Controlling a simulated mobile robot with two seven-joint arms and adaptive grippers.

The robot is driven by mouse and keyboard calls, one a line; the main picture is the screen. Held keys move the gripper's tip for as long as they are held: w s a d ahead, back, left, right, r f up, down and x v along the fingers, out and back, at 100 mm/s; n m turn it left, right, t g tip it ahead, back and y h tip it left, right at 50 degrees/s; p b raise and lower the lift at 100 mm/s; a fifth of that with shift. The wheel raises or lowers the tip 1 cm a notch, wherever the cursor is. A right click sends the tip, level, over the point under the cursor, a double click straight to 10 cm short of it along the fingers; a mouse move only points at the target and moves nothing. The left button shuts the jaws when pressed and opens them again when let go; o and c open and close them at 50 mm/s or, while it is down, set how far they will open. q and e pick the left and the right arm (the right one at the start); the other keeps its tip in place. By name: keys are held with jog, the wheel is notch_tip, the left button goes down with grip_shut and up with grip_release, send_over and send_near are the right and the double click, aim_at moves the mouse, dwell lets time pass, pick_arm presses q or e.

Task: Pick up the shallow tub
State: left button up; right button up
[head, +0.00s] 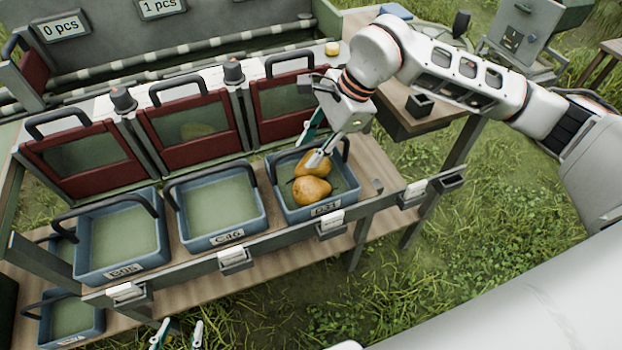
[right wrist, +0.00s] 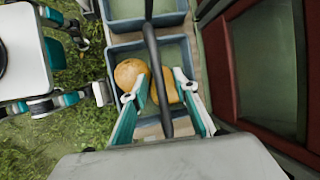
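Three blue tubs with dark handles stand in a row on the wooden bench: a left one (head: 84,271), a middle one (head: 188,240) and a right one (head: 285,217). I cannot tell which is called shallow. The right tub holds two orange-yellow pears (head: 312,191); the other two look empty. My right gripper (head: 312,143) is over the right tub, fingers pointing down into it. In the right wrist view its fingers (right wrist: 160,78) are apart, with the dark handle (right wrist: 157,80) and part of a pear between them. My left gripper (head: 178,333) is open and empty, low at the front.
Red-framed gates (head: 187,131) with handles stand close behind the tubs. More blue tubs (head: 70,318) sit on a lower shelf at left. A small dark box (head: 420,105) stands on the bench at right. Grass lies in front, with free room.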

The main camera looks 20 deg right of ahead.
grip_shut()
dwell(0.4)
